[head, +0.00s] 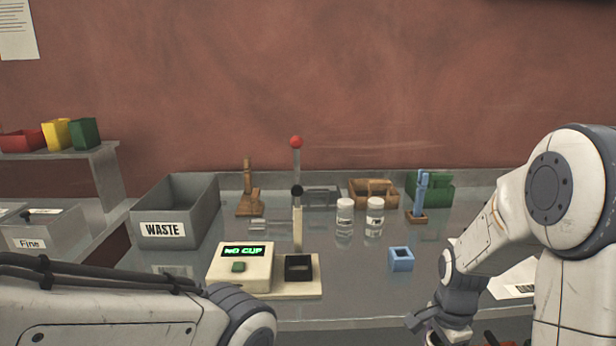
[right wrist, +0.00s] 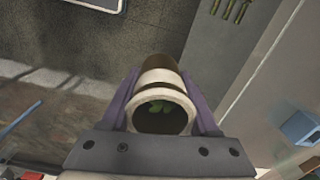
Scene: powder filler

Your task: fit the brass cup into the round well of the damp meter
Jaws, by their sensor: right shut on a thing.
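The damp meter (head: 240,268) is a cream box with a green button and a lit display reading "NO CUP". Beside it, on its cream base, is a dark open block (head: 298,268) at the foot of a post with a red knob; I cannot make out a round well. My right gripper is shut on the cup (right wrist: 163,112), seen in the right wrist view (right wrist: 162,88) as a pale round rim with a brownish wall and some green inside. In the head view this gripper is at the bottom edge, right of the meter and apart from it. My left gripper is out of view.
A grey WASTE bin (head: 180,205) stands left of the meter. A small blue square holder (head: 400,259) sits to its right. Two white-lidded jars (head: 345,215), a wooden box (head: 373,192) and a green box (head: 430,188) stand behind. Bare counter lies between meter and blue holder.

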